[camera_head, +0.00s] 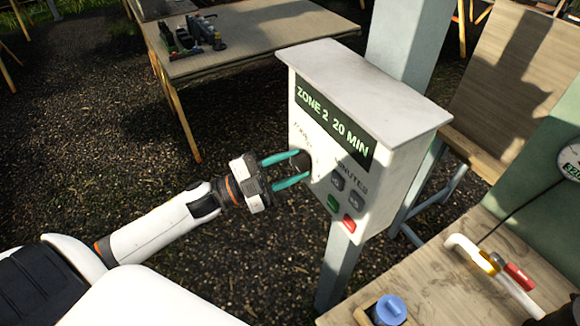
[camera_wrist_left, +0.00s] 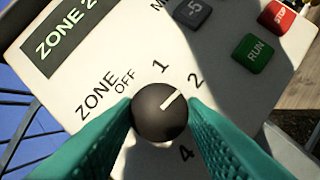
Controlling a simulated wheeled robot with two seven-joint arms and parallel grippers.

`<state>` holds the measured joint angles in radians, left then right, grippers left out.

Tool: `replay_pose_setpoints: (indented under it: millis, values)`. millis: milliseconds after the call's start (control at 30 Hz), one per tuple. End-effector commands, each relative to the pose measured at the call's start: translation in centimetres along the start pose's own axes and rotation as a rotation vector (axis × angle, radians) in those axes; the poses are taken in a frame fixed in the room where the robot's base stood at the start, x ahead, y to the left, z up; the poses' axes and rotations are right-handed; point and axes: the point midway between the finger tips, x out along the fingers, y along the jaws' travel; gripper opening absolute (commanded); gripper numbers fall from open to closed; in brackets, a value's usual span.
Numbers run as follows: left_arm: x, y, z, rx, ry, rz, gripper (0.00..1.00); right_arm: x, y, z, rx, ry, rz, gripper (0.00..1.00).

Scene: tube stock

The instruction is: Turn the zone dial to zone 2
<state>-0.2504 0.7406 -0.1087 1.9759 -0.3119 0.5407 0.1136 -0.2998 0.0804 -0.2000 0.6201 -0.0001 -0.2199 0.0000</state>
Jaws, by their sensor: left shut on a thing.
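The control box (camera_head: 375,110) is white and stands on a post; its display (camera_head: 334,122) reads "ZONE 2 20 MIN". The round dark zone dial (camera_wrist_left: 160,113) is in the middle of the left wrist view, with a light pointer line aimed at the printed 2. Labels OFF, 1, 2 and 4 show around it; part of the ring is hidden by my fingers. My left gripper (camera_head: 297,170) is shut on the dial, one teal finger on each side. It also shows in the left wrist view (camera_wrist_left: 160,120). My right gripper is not in view.
Grey minute buttons, a green RUN button (camera_wrist_left: 254,53) and a red STOP button (camera_head: 349,223) sit beside the dial. A wooden table (camera_head: 455,275) with a pipe and red-handled valve (camera_head: 519,275) is at lower right. Another table (camera_head: 262,32) stands behind.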

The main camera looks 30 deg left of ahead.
Motion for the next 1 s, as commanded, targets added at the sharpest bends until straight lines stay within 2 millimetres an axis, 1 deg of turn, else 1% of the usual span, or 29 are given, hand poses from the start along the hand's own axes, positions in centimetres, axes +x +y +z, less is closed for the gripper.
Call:
replay_pose_setpoints:
  millis: [233, 700, 733, 800, 833, 1000]
  values:
    - [0.02, 0.09, 0.02, 0.061, -0.004, -0.024, 0.15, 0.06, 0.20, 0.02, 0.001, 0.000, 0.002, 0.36]
    - [0.02, 0.10, 0.03, 0.070, -0.005, -0.028, 0.15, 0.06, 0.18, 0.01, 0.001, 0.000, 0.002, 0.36]
    - [0.02, 0.10, 0.03, 0.070, -0.005, -0.028, 0.42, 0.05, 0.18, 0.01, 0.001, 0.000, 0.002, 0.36]
    - [0.02, 0.10, 0.02, 0.070, -0.005, -0.028, 0.54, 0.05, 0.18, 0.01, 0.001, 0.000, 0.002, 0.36]
    - [0.02, 0.10, 0.02, 0.070, -0.004, -0.028, 0.59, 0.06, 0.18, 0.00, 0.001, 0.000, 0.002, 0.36]
    - [0.01, 0.08, 0.01, 0.069, -0.004, -0.028, 0.59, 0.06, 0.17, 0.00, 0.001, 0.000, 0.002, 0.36]
